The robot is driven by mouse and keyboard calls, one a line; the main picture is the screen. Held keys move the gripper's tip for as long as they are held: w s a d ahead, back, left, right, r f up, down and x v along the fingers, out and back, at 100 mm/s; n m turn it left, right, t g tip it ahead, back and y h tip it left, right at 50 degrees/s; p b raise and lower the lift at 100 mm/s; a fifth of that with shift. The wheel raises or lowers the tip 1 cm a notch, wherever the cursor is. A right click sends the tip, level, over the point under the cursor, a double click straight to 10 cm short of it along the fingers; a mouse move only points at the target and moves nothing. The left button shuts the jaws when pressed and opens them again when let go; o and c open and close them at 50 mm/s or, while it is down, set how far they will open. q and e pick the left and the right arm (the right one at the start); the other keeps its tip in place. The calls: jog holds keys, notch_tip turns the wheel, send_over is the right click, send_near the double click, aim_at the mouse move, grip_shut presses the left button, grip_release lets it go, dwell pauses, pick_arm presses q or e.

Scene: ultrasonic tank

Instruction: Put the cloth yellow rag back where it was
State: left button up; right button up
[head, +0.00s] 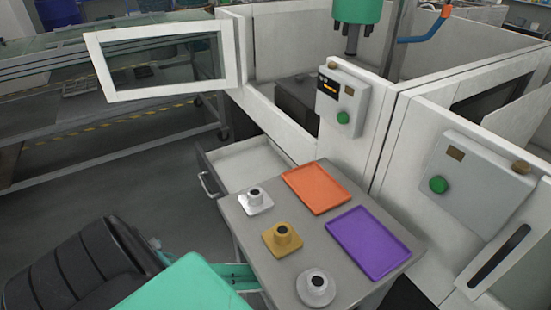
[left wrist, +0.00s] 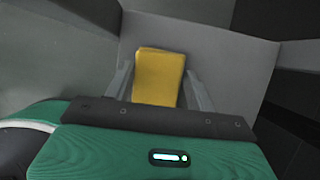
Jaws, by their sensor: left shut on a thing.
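The yellow cloth rag (left wrist: 158,85) shows in the left wrist view as a folded upright block between my left gripper's fingers. My left gripper (left wrist: 159,72) is shut on it. Grey flat panels lie behind and below the rag; I cannot tell whether it touches them. In the head view my left arm comes in at the lower left, and its green hand is beside the table's left edge. The fingertips and the rag are hidden there. A pulled-out drawer (head: 235,165) with a light inside stands beyond the hand. My right gripper is not in view.
The grey table (head: 285,220) bears an orange tray (head: 316,187), a purple tray (head: 368,243), and white (head: 256,203), gold (head: 282,240) and grey (head: 315,290) fixtures. A white framed window door (head: 160,60) hangs open. A control box (head: 342,100) stands behind.

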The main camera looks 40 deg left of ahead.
pick_arm(q)
jog(key=o, duration=1)
jog(key=shift+f, duration=0.1)
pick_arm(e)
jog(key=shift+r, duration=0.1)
pick_arm(q)
jog(key=shift+r, duration=0.2)
jog(key=p+v, duration=0.2)
jog(key=v, duration=1)
jog(key=shift+s+f, duration=0.1)
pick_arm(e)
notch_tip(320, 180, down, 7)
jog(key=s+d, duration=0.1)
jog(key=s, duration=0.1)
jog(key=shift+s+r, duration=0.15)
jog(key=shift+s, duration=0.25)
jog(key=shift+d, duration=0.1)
